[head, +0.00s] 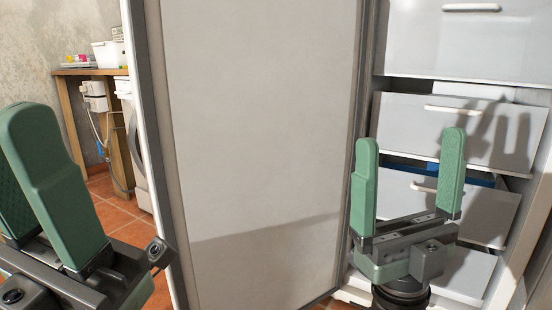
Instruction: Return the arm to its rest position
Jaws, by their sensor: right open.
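My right gripper (410,138) is at the right of the head view, its two green fingers upright and spread wide with nothing between them. It stands in front of the drawers, and its shadow falls on them. My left gripper (42,185) is at the left edge, its green fingers pointing up. One finger is partly cut off and overlapped by the other, so its opening is unclear. I see nothing held in it.
A tall pale door panel (262,130) stands between my grippers. A cabinet with white drawers (455,45) is at the right; some drawers stick out, with blue showing inside. A wooden bench (68,110) and a white machine (140,170) stand at the back left on tiled floor.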

